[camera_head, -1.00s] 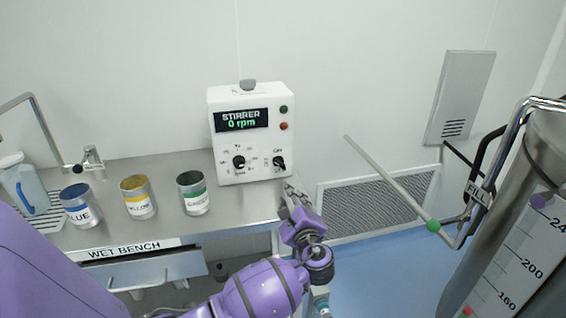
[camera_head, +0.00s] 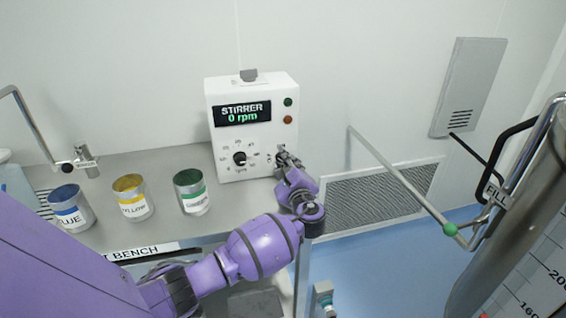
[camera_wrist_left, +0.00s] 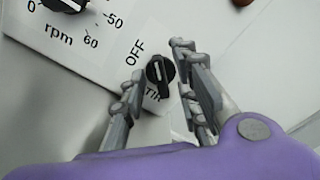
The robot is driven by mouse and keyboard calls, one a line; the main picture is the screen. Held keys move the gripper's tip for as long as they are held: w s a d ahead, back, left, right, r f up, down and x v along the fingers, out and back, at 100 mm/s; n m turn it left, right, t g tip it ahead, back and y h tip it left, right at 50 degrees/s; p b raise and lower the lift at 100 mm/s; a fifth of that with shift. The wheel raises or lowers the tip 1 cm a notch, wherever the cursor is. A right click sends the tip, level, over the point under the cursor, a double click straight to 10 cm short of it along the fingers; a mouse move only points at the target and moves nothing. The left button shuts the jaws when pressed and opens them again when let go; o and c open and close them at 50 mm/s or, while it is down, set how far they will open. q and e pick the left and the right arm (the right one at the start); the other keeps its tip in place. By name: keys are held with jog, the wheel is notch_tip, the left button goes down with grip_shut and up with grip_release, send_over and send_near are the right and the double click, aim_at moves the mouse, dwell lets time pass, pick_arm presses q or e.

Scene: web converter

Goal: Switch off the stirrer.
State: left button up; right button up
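The white stirrer control box (camera_head: 228,95) stands on the bench against the wall. Its display (camera_head: 242,114) reads "STIRRER 0 rpm". The black rpm knob (camera_head: 240,158) is at its lower middle and also shows in the left wrist view (camera_wrist_left: 66,5). The black on/off knob (camera_wrist_left: 160,72), with "OFF" printed beside it, lies between the fingers of my left gripper (camera_wrist_left: 157,82). The fingers are apart, with a gap visible on both sides of the knob. In the head view my left gripper (camera_head: 285,158) covers that knob. My right gripper is not in view.
Blue (camera_head: 72,210), yellow (camera_head: 133,198) and green (camera_head: 192,192) labelled cans stand on the wet bench (camera_head: 150,160) left of the box. A thin rod (camera_head: 390,175) and a steel vessel (camera_head: 530,190) are at the right. A green and a red lamp are on the box.

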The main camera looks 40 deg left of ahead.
pick_arm(q)
jog(key=shift+w+a, duration=0.2)
jog(key=shift+a, duration=0.05)
jog(key=shift+w+a, duration=0.1)
jog(key=shift+a, duration=0.05)
jog(key=c, duration=0.7)
grip_shut()
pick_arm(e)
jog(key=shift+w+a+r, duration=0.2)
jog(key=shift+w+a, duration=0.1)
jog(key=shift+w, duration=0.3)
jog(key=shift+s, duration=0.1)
